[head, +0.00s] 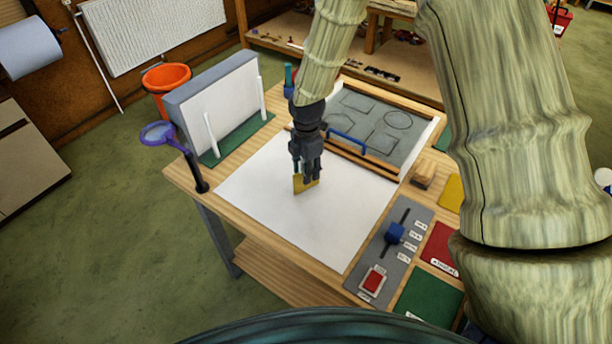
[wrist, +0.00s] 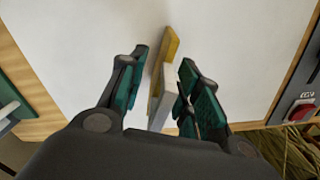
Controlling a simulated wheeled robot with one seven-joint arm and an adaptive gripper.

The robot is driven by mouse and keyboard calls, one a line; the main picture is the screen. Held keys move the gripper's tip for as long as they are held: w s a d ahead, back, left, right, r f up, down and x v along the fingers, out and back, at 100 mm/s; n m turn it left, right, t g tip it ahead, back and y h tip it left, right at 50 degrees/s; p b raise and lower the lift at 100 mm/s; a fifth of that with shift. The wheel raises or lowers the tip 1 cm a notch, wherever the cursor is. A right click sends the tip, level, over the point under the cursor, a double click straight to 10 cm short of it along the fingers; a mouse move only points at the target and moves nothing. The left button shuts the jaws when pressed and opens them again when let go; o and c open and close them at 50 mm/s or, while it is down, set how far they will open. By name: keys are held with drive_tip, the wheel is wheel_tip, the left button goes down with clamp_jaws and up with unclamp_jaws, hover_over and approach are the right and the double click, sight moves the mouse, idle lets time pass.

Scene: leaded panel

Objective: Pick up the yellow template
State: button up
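The yellow template (head: 299,185) shows at the fingertips of my gripper (head: 309,172), over the white sheet on the workbench. In the wrist view the yellow template (wrist: 170,45) is a narrow, edge-on piece with a pale grey part (wrist: 160,98) along its near side. The two green-padded fingers of my gripper (wrist: 163,78) stand on either side of it. Narrow gaps show between the pads and the piece, so the gripper looks open around it. In the head view the fingers partly hide the template, and I cannot tell whether its lower edge touches the sheet.
The white sheet (head: 330,225) is otherwise clear. A magnifier (head: 158,134) and upright panel (head: 215,100) stand left. A switch panel (head: 395,255) and coloured pads lie right.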

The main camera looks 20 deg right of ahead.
drive_tip(key=shift+c, duration=0.5)
clamp_jaws()
drive_tip(key=shift+r, duration=0.15)
drive_tip(key=shift+r+b, duration=0.5)
drive_tip(key=shift+b, duration=0.15)
drive_tip(key=shift+r+b, duration=0.55)
drive_tip(key=shift+r, duration=0.35)
drive_tip(key=s+a+r+b, duration=0.2)
drive_tip(key=s+a+b, duration=0.3)
drive_tip(key=s, duration=0.9)
drive_tip(key=a, duration=0.3)
